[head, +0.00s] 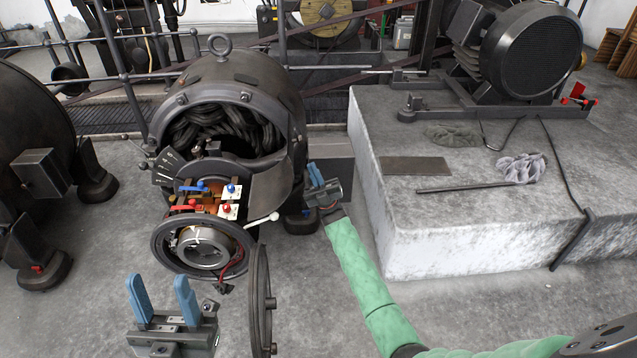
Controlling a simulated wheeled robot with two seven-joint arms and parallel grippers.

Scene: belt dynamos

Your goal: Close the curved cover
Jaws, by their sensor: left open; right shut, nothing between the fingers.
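The dark dynamo (235,85) stands left of centre with its front open, showing black windings (220,130). A dark curved cover (272,190) sits at the right side of the front opening, beside the terminals. The upper part of the opening is uncovered. My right gripper (314,173), on the green arm, is shut and empty just right of the dynamo and the curved cover; a gap seems to lie between them. My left gripper (158,282) is open and empty in the lower left, in front of the dynamo, with its blue fingers pointing up.
A round hinged door (261,300) stands swung open, nearly edge-on, right of my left gripper. Terminals with red and blue handles (205,195) sit in the opening. A white-tipped lever (262,219) sticks out right. A concrete plinth (440,235) fills the right side.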

